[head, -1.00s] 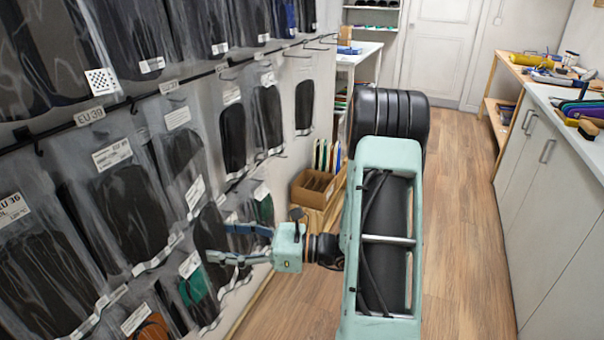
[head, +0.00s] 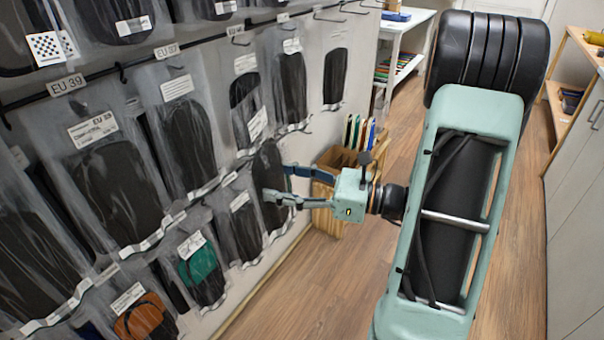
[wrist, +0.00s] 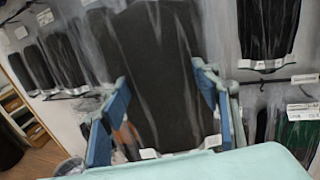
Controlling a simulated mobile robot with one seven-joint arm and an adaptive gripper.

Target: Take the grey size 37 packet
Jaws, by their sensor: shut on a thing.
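My gripper (head: 272,183) is shut on a dark grey insole packet (head: 268,208) in the head view. The packet hangs upright in front of the lower part of the rack wall, left of the wrist. In the wrist view the packet (wrist: 160,70) fills the space between the two blue fingers (wrist: 158,105), clear film around a dark insole. A white label strip shows near its near edge. Its size print cannot be read, and whether it is clear of its hook cannot be told.
Several packets hang in rows on the wall rack, among them a green one (head: 200,264) and an orange-brown one (head: 146,318). An EU 39 tag (head: 68,85) marks one rail. A wooden box (head: 343,160) stands behind the gripper. The wooden floor (head: 300,285) is open.

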